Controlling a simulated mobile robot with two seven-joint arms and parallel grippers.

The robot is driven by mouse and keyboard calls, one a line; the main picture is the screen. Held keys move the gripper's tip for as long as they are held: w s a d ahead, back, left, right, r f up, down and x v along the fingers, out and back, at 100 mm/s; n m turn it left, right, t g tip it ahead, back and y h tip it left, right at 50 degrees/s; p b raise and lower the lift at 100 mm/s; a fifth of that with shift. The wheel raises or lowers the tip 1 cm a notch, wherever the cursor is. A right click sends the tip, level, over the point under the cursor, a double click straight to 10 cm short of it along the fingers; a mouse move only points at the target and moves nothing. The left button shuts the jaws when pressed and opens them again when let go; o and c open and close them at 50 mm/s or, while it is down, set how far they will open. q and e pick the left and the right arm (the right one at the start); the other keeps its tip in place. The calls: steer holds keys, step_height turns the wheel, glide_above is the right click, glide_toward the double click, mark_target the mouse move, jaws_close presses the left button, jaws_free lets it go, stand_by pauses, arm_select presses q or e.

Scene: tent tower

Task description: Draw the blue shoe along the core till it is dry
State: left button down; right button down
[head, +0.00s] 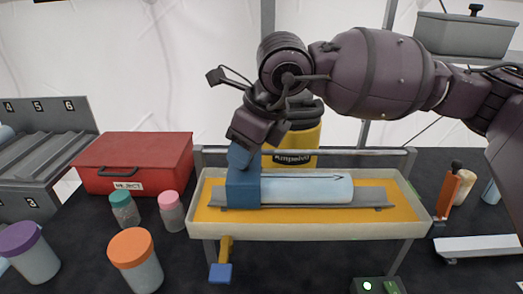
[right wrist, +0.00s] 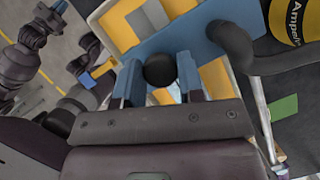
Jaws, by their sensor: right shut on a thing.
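The pale core (head: 310,190) lies flat in a grey cradle (head: 375,208) on the orange-yellow bed of a white-rimmed tray (head: 320,232). The blue shoe (head: 241,190) sits upright over the core's left end. My right gripper (head: 243,148) is above the shoe, shut on its upper part. In the right wrist view, a dark round knob (right wrist: 160,70) shows between my right fingers, with the blue shoe (right wrist: 205,28) behind. The fingers hide part of the shoe. An arm that looks like my left (right wrist: 25,45) shows at the upper left of that view, its jaws too small to judge.
A red box (head: 135,165) and lidded jars (head: 135,262) stand left of the tray. A yellow container (head: 300,140) stands behind it, near a metal rail. A yellow-handled blue tool (head: 221,272) hangs at the front. An orange upright block (head: 447,195) stands at the right.

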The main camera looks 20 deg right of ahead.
stand_by(0.3)
steer(key=c, duration=0.8)
jaws_free()
steer(key=shift+o, duration=0.2)
steer(key=v, duration=1.1)
steer(key=shift+p, duration=0.3)
